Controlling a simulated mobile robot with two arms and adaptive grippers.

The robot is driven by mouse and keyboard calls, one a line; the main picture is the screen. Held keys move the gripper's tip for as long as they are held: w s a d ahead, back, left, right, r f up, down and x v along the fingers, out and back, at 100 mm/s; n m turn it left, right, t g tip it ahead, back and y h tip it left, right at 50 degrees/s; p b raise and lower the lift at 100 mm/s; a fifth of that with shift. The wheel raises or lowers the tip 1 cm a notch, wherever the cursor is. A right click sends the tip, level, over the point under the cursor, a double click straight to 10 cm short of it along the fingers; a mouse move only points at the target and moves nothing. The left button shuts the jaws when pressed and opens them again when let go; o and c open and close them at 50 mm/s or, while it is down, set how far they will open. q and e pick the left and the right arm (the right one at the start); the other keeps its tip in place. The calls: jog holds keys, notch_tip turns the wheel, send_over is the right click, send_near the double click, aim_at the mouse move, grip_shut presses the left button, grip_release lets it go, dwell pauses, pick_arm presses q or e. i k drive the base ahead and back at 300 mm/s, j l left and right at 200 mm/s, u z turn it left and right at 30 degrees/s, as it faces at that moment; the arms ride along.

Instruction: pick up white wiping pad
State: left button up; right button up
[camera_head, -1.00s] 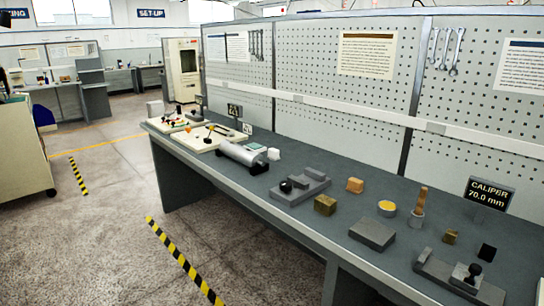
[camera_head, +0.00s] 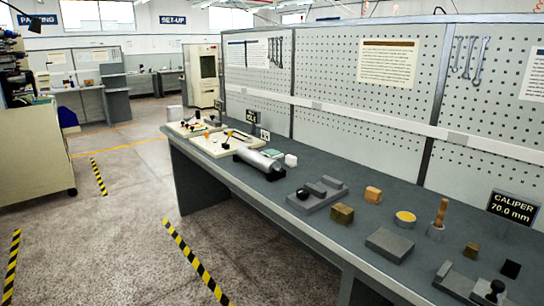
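A small white block-like item (camera_head: 291,160), which looks like the white wiping pad, sits on the grey workbench (camera_head: 228,181). It lies just right of the dark end of a silver cylinder (camera_head: 258,163) and in front of the pegboard wall. A flat pale green piece (camera_head: 272,153) lies beside it. Neither of my grippers shows in the head view.
Right along the bench are a grey fixture with a black knob (camera_head: 322,193), a brass block (camera_head: 342,213), an orange block (camera_head: 373,194), a yellow-topped dish (camera_head: 404,219), a grey plate (camera_head: 390,244) and a caliper sign (camera_head: 513,207). Open floor (camera_head: 120,220) lies to the left.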

aim_at(291, 161)
jog(key=i+j, duration=0.65)
jog(key=i+u, duration=0.05)
jog(key=i, duration=0.05)
